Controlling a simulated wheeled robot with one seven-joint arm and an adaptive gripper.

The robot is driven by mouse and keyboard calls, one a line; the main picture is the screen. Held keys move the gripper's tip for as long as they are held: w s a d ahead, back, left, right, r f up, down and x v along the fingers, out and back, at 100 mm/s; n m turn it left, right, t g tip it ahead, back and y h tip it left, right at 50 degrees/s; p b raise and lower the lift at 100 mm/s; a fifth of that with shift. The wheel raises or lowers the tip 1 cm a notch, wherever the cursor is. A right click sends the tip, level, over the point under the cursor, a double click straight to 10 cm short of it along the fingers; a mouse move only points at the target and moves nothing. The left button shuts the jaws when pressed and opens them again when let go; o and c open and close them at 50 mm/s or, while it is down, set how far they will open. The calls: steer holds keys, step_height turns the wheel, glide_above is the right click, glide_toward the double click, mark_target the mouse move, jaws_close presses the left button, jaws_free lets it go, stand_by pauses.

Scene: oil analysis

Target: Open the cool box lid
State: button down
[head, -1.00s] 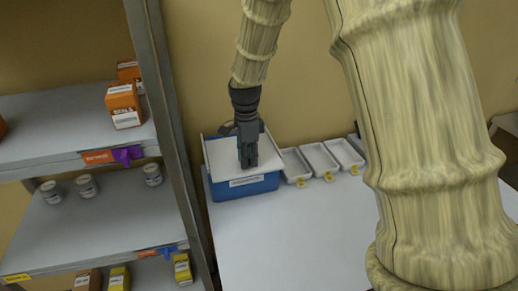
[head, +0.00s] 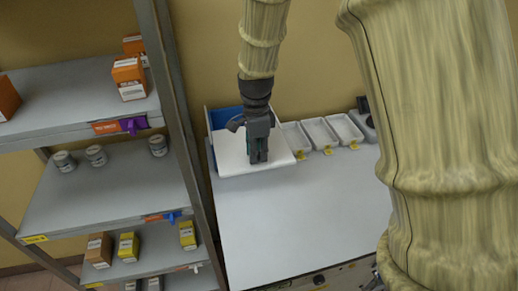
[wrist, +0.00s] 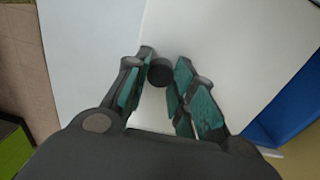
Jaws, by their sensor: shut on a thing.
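The white cool box lid (head: 230,160) lies roughly flat, shifted toward the front of the blue cool box (head: 226,118). A blue strip of the box shows behind the lid; its front wall and label are hidden. My gripper (head: 258,158) points down at the lid's middle. In the wrist view, my gripper (wrist: 164,62) is shut on the round black lid knob (wrist: 160,74), with a teal-padded finger on either side. The white lid (wrist: 225,40) fills the upper middle there, and the blue box (wrist: 295,95) shows at right.
Several white trays (head: 320,133) with yellow tabs stand right of the box. The white table (head: 300,225) is clear in front. A grey shelf rack (head: 95,195) with boxes and jars stands close at left. A wall is behind the box.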

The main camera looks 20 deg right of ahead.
steer(key=c, duration=1.2)
jaws_free()
steer(key=shift+r, duration=0.15)
steer(key=r, duration=1.1)
steer(key=shift+w+r, duration=0.2)
steer(key=shift+r, duration=0.2)
